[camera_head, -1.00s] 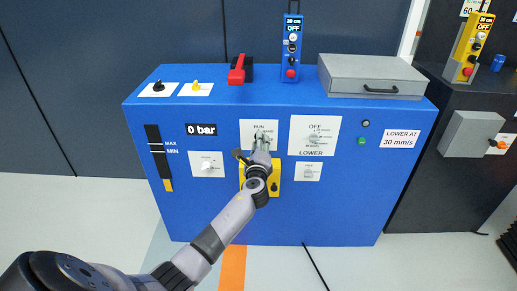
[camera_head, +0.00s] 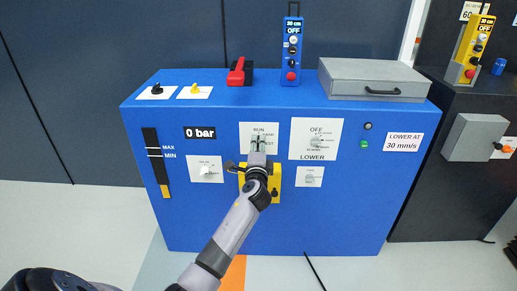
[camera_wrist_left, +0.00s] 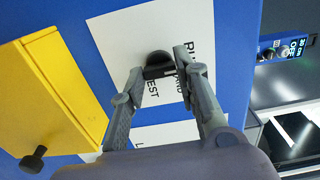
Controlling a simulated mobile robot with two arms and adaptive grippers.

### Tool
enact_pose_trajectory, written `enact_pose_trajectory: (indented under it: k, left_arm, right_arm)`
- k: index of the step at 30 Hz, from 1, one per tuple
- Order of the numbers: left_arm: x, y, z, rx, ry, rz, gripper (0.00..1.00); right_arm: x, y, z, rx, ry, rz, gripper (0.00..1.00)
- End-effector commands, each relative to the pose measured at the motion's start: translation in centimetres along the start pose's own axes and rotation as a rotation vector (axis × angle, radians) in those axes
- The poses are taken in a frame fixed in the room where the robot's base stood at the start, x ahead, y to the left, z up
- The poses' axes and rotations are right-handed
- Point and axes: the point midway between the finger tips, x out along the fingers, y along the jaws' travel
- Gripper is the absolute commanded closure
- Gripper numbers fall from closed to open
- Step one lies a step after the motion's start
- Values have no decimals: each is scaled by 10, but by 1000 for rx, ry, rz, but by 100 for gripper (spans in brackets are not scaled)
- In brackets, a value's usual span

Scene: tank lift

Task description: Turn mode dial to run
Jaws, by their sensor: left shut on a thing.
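The mode dial is a black knob (camera_wrist_left: 158,62) on a white plate (camera_head: 246,131) marked RUN, with TEST also lettered, on the front of the blue cabinet. My left gripper (camera_head: 258,145) reaches the plate from below and hides most of the knob in the head view. In the left wrist view its two fingers (camera_wrist_left: 158,72) are shut on the knob, one on each side. The RUN and TEST letters lie partly behind the fingers. I cannot tell which mark the knob points to. My right gripper is not in view.
A yellow box (camera_head: 275,187) sits right under the dial plate, beside my left wrist. A larger dial plate (camera_head: 315,152) marked OFF and LOWER is to the right, a smaller one (camera_head: 206,181) to the left. A blue remote (camera_head: 292,50) and a grey case (camera_head: 372,78) stand on top.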

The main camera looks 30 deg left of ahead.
Motion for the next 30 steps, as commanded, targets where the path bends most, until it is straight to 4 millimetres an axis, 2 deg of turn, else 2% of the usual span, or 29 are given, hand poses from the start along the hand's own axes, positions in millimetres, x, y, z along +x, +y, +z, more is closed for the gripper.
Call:
enact_pose_trajectory:
  k: [11, 12, 21, 30]
  left_arm:
    - [0, 1, 0, -6, -1, 3, 99]
    - [0, 1, 0, -6, -1, 3, 70]
    - [0, 1, 0, -5, -1, 1, 51]
    - [-1, 0, 0, -4, 0, 0, 51]
  right_arm:
    - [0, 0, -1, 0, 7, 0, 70]
    - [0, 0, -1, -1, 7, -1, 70]
    - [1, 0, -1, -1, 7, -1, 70]
    - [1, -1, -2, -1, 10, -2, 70]
